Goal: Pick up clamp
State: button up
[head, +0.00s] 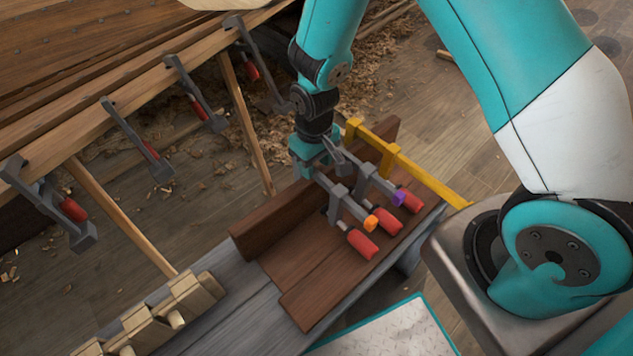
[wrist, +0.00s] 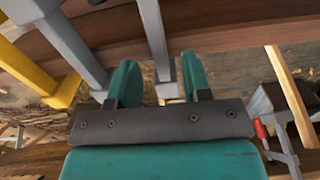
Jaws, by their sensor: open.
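Grey clamps with red handles lie side by side on a brown wooden rack. One clamp (head: 339,194) has an orange band near its handle; another clamp (head: 371,178) has a purple band. A third red handle (head: 388,221) shows between them. My gripper (head: 318,172) is at the far-left ends of these clamps, over the rack's upright board. In the wrist view, its two teal fingers (wrist: 158,80) are apart, with a grey clamp bar (wrist: 152,35) running into the gap between them. I cannot tell which clamp this bar belongs to, or whether the fingers touch it.
A yellow clamp (head: 415,170) lies along the rack's right side. The brown rack (head: 305,287) rests on a grey bench (head: 232,310) with wooden blocks (head: 150,322). Several clamps (head: 135,138) hang on the hull plank at left. Wooden props (head: 125,217) lean below it.

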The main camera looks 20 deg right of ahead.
notch_tip(320, 180, down, 3)
jog(key=shift+r, duration=0.15)
grip_shut()
jog(key=shift+r, duration=0.1)
